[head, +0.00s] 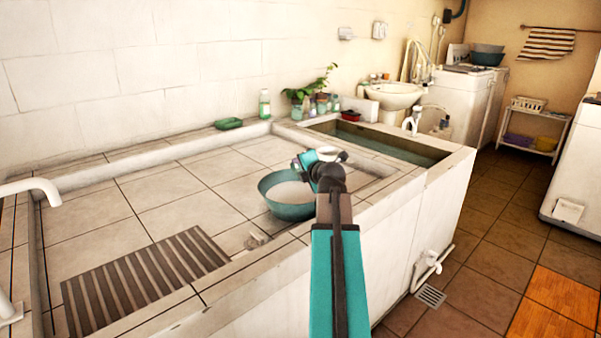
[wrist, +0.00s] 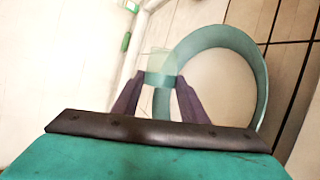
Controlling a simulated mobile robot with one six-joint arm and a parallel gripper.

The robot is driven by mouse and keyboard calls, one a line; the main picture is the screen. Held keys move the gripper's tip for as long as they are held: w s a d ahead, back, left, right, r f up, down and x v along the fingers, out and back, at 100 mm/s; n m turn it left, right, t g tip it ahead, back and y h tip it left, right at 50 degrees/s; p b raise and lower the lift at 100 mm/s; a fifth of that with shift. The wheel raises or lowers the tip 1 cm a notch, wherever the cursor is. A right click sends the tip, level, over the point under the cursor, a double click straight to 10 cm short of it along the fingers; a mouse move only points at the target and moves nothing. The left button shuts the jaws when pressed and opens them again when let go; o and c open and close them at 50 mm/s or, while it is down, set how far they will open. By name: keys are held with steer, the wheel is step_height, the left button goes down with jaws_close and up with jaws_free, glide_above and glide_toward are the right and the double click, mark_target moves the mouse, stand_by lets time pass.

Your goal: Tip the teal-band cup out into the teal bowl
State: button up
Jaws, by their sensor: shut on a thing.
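The teal bowl (head: 283,208) stands on the tiled counter, left of my arm in the head view. Its inside looks whitish, and it also shows large in the wrist view (wrist: 262,88). My gripper (wrist: 158,84) is shut on the teal-band cup (wrist: 161,62), a pale, see-through cup with a teal band between the dark fingers. In the wrist view the cup overlaps the bowl's left edge. I cannot tell its height above the bowl or what is inside it. In the head view my wrist largely hides the grip.
A slatted mat (head: 145,280) lies front left on the tiles. A green soap dish (head: 228,123) and bottle (head: 264,104) stand along the wall. A filled basin (head: 385,142) lies beyond my arm. A white rounded thing (head: 327,152) shows behind my wrist. The tiles left of the bowl are clear.

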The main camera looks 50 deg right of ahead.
steer(key=shift+a+n+t+h+b, duration=0.25)
steer(key=shift+n+h+b, duration=0.4)
steer(key=shift+b, duration=2.15)
steer(key=shift+d+r+y+p, duration=0.1)
steer(key=shift+d+y+p, duration=0.05)
steer(key=shift+y+p, duration=0.15)
steer(key=shift+d+m+y+p, duration=0.2)
steer(key=shift+m+y+p, duration=0.65)
steer(key=shift+m+p, duration=0.4)
steer(key=shift+r+p, duration=0.25)
steer(key=shift+p, duration=0.85)
steer(key=m+y+p, duration=0.1)
steer(key=p, duration=0.3)
steer(key=r+m+y+p, duration=0.1)
steer(key=p, duration=0.3)
steer(key=m+g+y+p, duration=0.1)
steer(key=p, duration=0.3)
steer(key=shift+d+r, duration=0.25)
steer(key=shift+d, duration=0.1)
steer(key=r+m+y+p, duration=0.1)
steer(key=m+y+p, duration=0.1)
steer(key=p, duration=0.5)
steer(key=r+m+y+p, duration=0.1)
steer(key=y+p, duration=0.1)
steer(key=p, duration=0.5)
steer(key=shift+d+m, duration=0.2)
steer(key=shift+m, duration=0.2)
